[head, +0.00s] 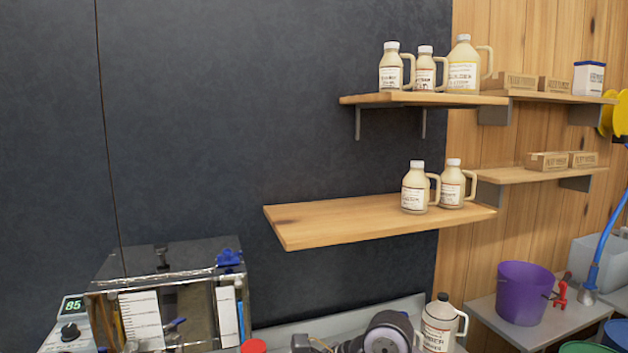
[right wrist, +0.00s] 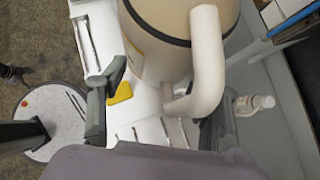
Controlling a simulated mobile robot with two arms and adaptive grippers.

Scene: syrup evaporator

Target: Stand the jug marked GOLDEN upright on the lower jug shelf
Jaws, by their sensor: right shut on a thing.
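The lower jug shelf (head: 340,218) is a wooden board on the dark wall. Two cream jugs with white caps, one (head: 415,187) overlapping the other (head: 453,184), stand upright at its right end; their labels are too small to read. A black-capped jug (head: 438,325) whose label seems to read AMBER stands at the bottom of the head view, beside my arm. In the right wrist view my right gripper (right wrist: 155,112) is shut on a large cream jug (right wrist: 165,45) with a handle and dark band. Its marking is hidden. My left gripper is out of view.
The upper shelf (head: 375,99) holds three jugs above the lower one. The left half of the lower shelf is bare. Side shelves (head: 540,174) with small boxes adjoin at right. A purple bucket (head: 523,292) and an evaporator box (head: 170,295) stand below.

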